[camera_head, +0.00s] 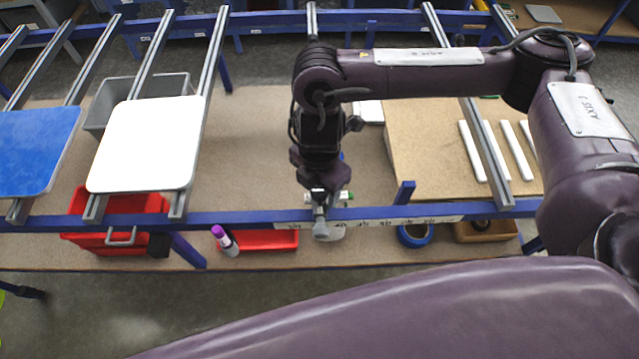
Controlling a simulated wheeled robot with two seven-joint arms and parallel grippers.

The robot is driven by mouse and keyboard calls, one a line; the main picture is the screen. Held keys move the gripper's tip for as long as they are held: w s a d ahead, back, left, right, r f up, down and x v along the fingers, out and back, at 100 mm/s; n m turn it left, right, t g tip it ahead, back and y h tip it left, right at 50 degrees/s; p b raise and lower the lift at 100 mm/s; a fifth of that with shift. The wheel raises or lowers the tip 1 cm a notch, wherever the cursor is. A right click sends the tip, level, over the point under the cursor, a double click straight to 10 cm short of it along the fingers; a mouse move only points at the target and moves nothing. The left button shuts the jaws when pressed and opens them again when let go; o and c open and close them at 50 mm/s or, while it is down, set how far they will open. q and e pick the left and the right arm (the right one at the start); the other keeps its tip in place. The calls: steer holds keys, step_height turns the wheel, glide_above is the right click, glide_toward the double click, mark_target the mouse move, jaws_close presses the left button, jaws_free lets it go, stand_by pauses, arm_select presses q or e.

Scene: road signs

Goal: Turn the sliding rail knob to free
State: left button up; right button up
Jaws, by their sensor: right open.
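My right arm comes in from the right, and its gripper (322,212) points down at the blue front rail (260,217), near the middle of the view. The gripper is open. A sliding metal rail (312,22) runs from the back toward this spot, mostly hidden behind my arm. The rail's knob cannot be told apart from the grey fingers at the front rail; the gripper covers that place. Whether the fingers touch the knob cannot be seen. My left gripper is not in view.
A white sign plate (146,145) and a blue one (35,150) rest on sliding rails at left. A wooden board (425,150) with white strips (472,152) lies at right. Below the front rail are a red bin (85,243), a purple-capped marker (224,240) and blue tape (415,236).

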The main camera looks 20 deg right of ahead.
steer(key=shift+c, duration=0.5)
steer(key=c, duration=0.9)
steer(key=shift+n, duration=0.3)
steer(key=n, duration=0.3)
steer(key=shift+n, duration=0.3)
steer(key=n, duration=0.4)
steer(key=shift+n, duration=0.3)
steer(key=n+b, duration=0.1)
steer(key=n, duration=0.3)
steer(key=shift+n, duration=0.3)
steer(key=shift+n+b, duration=0.4)
steer(key=shift+n, duration=1.8)
